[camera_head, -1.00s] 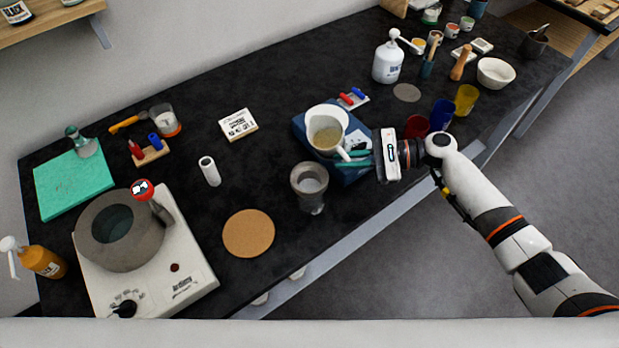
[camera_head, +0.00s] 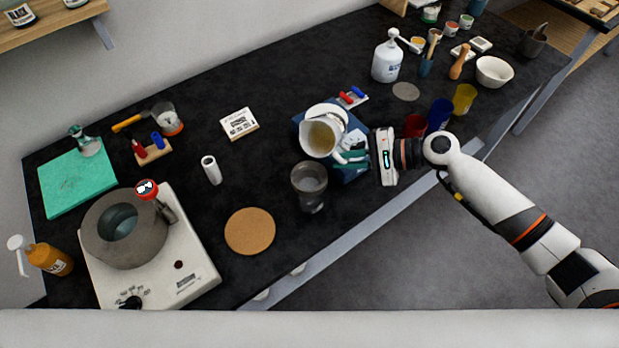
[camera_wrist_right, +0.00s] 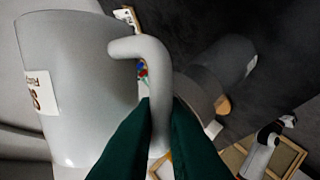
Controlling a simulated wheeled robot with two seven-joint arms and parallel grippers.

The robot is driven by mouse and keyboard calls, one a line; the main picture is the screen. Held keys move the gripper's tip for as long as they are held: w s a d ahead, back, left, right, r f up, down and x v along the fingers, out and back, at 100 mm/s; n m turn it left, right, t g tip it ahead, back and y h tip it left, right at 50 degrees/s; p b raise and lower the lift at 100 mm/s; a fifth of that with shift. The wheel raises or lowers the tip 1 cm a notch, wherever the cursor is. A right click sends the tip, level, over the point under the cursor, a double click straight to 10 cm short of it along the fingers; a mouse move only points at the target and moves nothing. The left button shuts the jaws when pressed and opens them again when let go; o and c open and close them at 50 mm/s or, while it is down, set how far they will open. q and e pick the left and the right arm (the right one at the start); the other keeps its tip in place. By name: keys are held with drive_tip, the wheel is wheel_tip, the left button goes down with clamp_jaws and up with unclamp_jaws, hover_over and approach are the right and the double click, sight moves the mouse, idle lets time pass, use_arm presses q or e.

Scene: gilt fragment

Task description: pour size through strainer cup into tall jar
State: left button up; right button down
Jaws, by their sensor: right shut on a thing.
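My right gripper (camera_head: 356,155) is shut on the handle of a white jug (camera_head: 319,139) with yellowish size inside. The jug is tilted, its mouth turned toward the lower left, over or just above a blue block (camera_head: 298,122). In the right wrist view green fingers (camera_wrist_right: 161,108) grip the handle, and the jug's labelled wall (camera_wrist_right: 85,75) fills the left. A tall grey jar (camera_head: 313,204) stands in front, below the jug in the picture, with what looks like the strainer cup (camera_head: 309,177) in its top. The jug is apart from it. My left gripper is not in view.
A cork disc (camera_head: 250,231) lies left of the jar. A white hotplate device (camera_head: 190,275) with a grey pot (camera_head: 100,247) stands at the lower left. A red cup (camera_head: 414,126) and a blue cup (camera_head: 440,113) stand near my right wrist. The front table edge is close to the jar.

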drive_tip(key=shift+r+n+t, duration=0.2)
drive_tip(key=shift+n+t, duration=0.1)
drive_tip(key=shift+n, duration=0.1)
drive_tip(key=shift+f+h, duration=0.3)
drive_tip(key=shift+f+n+t+b, duration=0.2)
drive_tip(key=shift+n+t+b, duration=0.1)
drive_tip(key=shift+n+b, duration=0.2)
drive_tip(key=shift+w, duration=0.15)
idle(0.5)
drive_tip(key=shift+r+n+t+h+p, duration=0.15)
drive_tip(key=shift+n+t+h+p, duration=0.3)
drive_tip(key=shift+p, duration=0.3)
idle(1.0)
